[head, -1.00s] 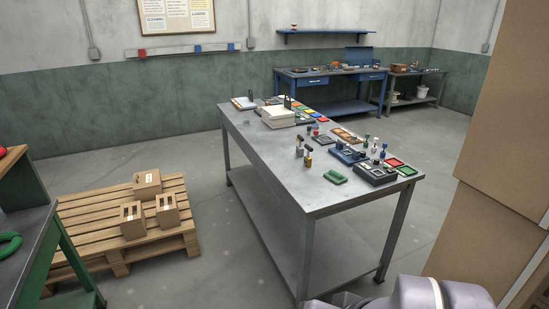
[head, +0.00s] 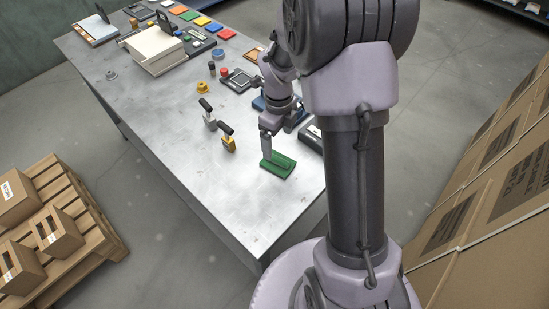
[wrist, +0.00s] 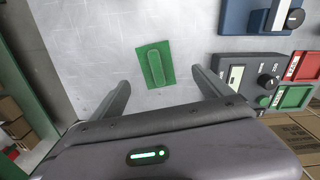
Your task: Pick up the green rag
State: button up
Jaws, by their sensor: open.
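The green rag (head: 286,168) lies flat on the metal table, near its front right corner, with a folded raised strip along its middle. In the wrist view the rag (wrist: 156,65) is whole and unobstructed, just beyond the fingertips and centred between them. I cannot tell the exact height of the fingertips above the rag.
Cardboard boxes (head: 490,180) stand at the right.

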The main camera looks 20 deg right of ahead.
aim_at(278, 159)
jog(key=f, duration=0.3)
jog(key=shift+s+a+f+b, duration=0.15)
jog(key=shift+s+b, duration=0.15)
jog(key=shift+s+f, duration=0.2)
jog(key=shift+f, duration=0.05)
notch_tip(278, 159, down, 5)
jog(key=shift+f+b, duration=0.1)
jog(key=shift+b, duration=1.1)
jog(key=shift+r, duration=0.2)
jog(key=shift+c, duration=0.4)
jog(key=c, duration=1.4)
jog(key=shift+r, duration=0.15)
